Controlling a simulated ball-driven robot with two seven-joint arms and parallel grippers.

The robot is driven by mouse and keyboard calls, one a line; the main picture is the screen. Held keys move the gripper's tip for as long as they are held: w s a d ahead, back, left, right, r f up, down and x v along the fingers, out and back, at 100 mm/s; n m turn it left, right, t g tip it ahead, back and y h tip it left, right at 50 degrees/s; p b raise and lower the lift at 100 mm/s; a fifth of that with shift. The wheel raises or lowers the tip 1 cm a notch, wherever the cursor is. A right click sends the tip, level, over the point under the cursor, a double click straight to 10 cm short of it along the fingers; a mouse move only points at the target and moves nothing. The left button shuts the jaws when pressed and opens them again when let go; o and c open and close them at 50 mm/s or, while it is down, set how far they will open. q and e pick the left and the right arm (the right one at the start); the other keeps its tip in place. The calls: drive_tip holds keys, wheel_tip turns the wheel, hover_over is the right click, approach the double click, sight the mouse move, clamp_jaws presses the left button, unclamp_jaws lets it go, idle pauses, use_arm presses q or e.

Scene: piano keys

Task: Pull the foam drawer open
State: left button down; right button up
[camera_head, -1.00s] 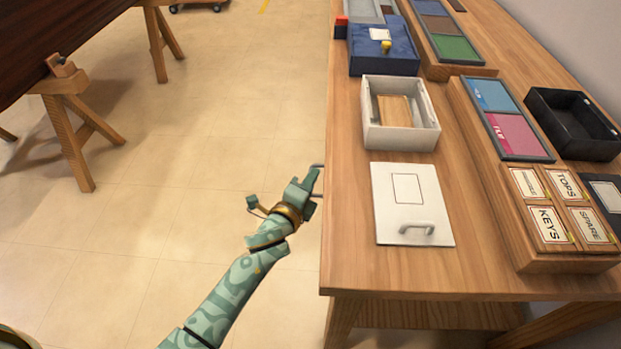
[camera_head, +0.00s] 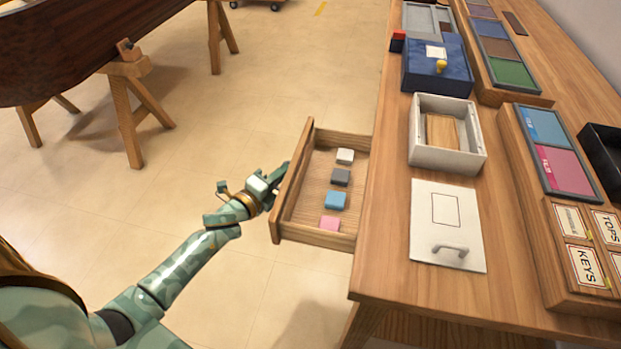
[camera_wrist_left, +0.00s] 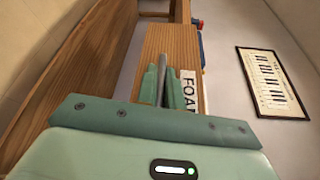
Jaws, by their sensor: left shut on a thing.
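The wooden foam drawer (camera_head: 287,190) stands pulled out from the left side of the workbench in the head view. Inside it lie a white block (camera_head: 345,156), a dark grey block (camera_head: 340,177), a blue block (camera_head: 335,200) and a pink block (camera_head: 329,223). My left gripper (camera_head: 278,176) is at the outer face of the drawer front. In the left wrist view its fingers (camera_wrist_left: 162,88) are shut on the grey bar handle (camera_wrist_left: 161,70), beside a label whose visible letters read "FOA" (camera_wrist_left: 188,90). My right gripper is not in view.
On the bench (camera_head: 385,235) sit a white lid with a handle (camera_head: 447,225), an open white box (camera_head: 446,158), a blue box (camera_head: 437,75) and labelled wooden boxes (camera_head: 588,262). A trestle (camera_head: 140,95) holds a dark hull at left.

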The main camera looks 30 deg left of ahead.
use_arm(q)
drive_tip(key=s+a, duration=0.3)
drive_tip(key=a, duration=0.7)
drive_tip(key=shift+b, duration=0.35)
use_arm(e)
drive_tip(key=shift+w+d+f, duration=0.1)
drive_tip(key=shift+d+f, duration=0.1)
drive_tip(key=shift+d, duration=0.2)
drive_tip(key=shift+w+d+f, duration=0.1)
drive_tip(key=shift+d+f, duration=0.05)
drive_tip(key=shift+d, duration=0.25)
